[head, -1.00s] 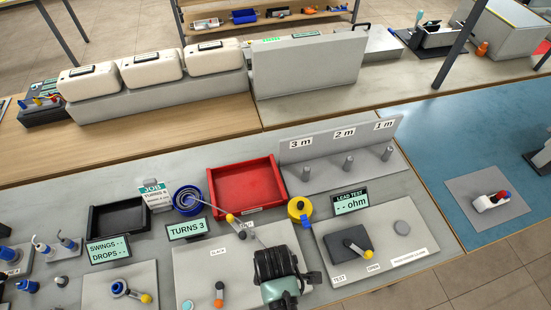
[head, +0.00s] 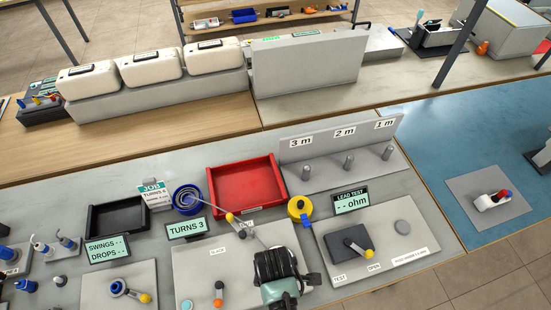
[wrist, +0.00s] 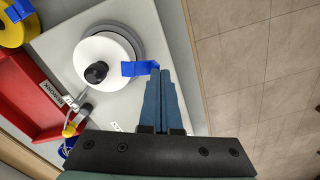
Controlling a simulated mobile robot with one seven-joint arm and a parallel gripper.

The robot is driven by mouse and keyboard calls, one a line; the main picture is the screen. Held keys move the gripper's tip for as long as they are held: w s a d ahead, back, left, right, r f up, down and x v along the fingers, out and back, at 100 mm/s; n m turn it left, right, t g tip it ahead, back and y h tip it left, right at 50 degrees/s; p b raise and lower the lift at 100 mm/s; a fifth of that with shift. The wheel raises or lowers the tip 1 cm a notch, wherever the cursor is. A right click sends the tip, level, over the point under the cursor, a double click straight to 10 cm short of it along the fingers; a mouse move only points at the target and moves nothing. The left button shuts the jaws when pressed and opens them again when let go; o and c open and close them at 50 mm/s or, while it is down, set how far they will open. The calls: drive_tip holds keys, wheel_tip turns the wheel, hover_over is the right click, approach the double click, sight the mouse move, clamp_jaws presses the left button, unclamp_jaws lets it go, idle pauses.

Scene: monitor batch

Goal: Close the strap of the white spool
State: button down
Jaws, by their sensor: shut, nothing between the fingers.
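The white spool (wrist: 100,55) sits on a round grey base on a light panel in the wrist view, with a black knob at its centre. Its blue strap (wrist: 139,69) sticks out from the spool's side toward my gripper (wrist: 157,75). My gripper's fingers are together with nothing between them. Their tips are right at the strap's outer end; I cannot tell whether they touch it. In the head view my wrist covers the white spool.
A yellow spool with a blue strap (head: 300,209) lies beside the red tray (head: 245,187). A yellow-tipped lever (head: 232,219) stands left of my wrist. The "TURNS 3" display (head: 186,229) and lead test block (head: 352,241) flank the work area.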

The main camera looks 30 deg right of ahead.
drive_tip(key=shift+f, duration=0.3)
drive_tip(key=shift+s+a+f, duration=0.1)
drive_tip(key=shift+f, duration=0.6)
idle(0.3)
